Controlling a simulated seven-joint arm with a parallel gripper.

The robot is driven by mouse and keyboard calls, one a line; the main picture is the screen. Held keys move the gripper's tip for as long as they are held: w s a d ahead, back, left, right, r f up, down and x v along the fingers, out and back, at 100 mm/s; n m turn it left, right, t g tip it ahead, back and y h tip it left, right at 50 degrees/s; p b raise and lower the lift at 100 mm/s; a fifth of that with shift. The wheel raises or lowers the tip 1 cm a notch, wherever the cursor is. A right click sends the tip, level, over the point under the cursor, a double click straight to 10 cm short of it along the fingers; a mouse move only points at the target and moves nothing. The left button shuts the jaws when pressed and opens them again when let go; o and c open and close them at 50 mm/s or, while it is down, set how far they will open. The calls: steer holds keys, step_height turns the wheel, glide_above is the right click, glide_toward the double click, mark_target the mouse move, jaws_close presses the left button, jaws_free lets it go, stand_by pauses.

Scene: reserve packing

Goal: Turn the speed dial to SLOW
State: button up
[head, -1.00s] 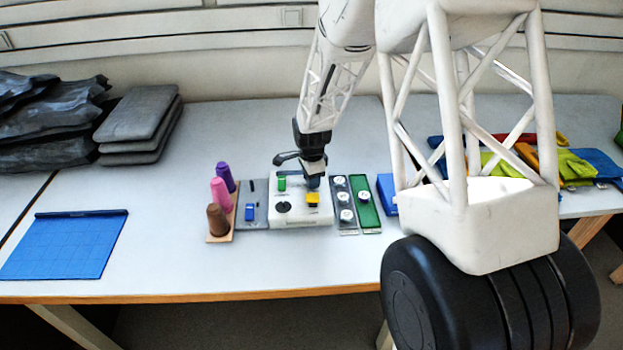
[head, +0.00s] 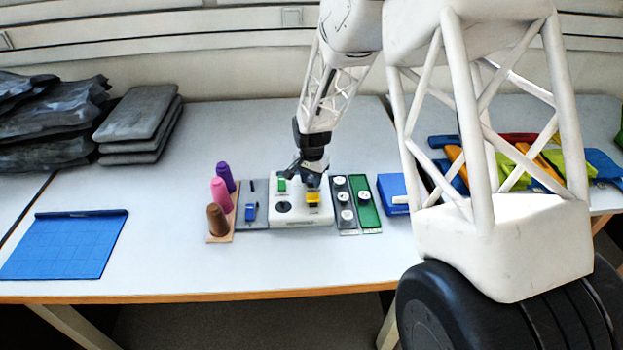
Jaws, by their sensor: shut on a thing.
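The white control box (head: 300,222) stands in the middle of the table. On its top are a green block (head: 282,185) at the back left, a black round part (head: 284,207) at the front left and a yellow block (head: 313,199) at the right. My gripper (head: 312,182) points down over the back right of the box, just behind the yellow block, and is shut on the speed dial there. The dial itself is hidden by the fingers, so its pointer and markings cannot be read.
Purple, pink and brown spools (head: 218,219) stand left of the box beside a grey panel (head: 252,187). Right of it are a grey strip (head: 348,228) and green strip (head: 371,217) with white dials. A blue box (head: 392,187) stands further right.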

mark_target(311, 179)
steer(key=n, duration=0.4)
steer(key=shift+n, duration=0.3)
steer(key=n, duration=0.5)
stand_by(0.3)
steer(key=o, duration=0.9)
steer(key=shift+o, duration=0.2)
steer(key=shift+r, duration=0.1)
steer(key=shift+r, duration=3.85)
steer(key=shift+r, duration=0.1)
